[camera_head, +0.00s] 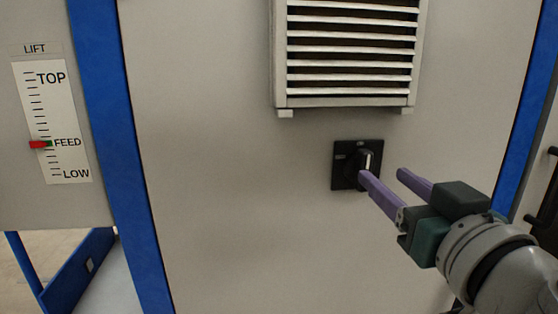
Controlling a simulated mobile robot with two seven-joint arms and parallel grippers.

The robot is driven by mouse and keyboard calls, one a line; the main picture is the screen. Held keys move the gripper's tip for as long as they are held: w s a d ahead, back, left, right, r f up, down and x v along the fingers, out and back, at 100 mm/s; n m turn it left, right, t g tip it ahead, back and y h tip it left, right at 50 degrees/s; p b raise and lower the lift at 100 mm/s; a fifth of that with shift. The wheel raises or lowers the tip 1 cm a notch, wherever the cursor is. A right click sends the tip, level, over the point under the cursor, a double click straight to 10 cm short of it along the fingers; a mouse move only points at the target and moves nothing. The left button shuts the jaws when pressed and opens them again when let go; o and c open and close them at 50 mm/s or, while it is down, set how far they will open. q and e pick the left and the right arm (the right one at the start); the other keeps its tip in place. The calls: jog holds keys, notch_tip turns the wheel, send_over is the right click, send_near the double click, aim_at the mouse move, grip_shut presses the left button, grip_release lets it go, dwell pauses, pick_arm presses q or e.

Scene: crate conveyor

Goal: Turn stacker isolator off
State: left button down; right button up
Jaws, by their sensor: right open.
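The isolator switch (345,163) is a black square plate with a rotary knob on the grey cabinet panel, right of centre and below the louvred vent. Its knob (367,160) has a pale mark and appears roughly upright. My right gripper (382,173) comes in from the lower right with two purple fingers, open and empty. The tip of its left finger overlaps the lower right of the switch in the picture; I cannot tell whether it touches. The other finger is to the right of the switch. My left gripper is not in view.
A louvred vent (348,52) juts out above the switch. Blue frame posts (112,130) border the panel on both sides. A lift scale (52,122) at the left has a red pointer at FEED. The panel left of and below the switch is clear.

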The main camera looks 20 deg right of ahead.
aim_at(368, 161)
jog(key=x, duration=0.6)
jog(key=shift+d, duration=0.15)
jog(key=shift+s, duration=0.1)
grip_shut()
dwell(0.3)
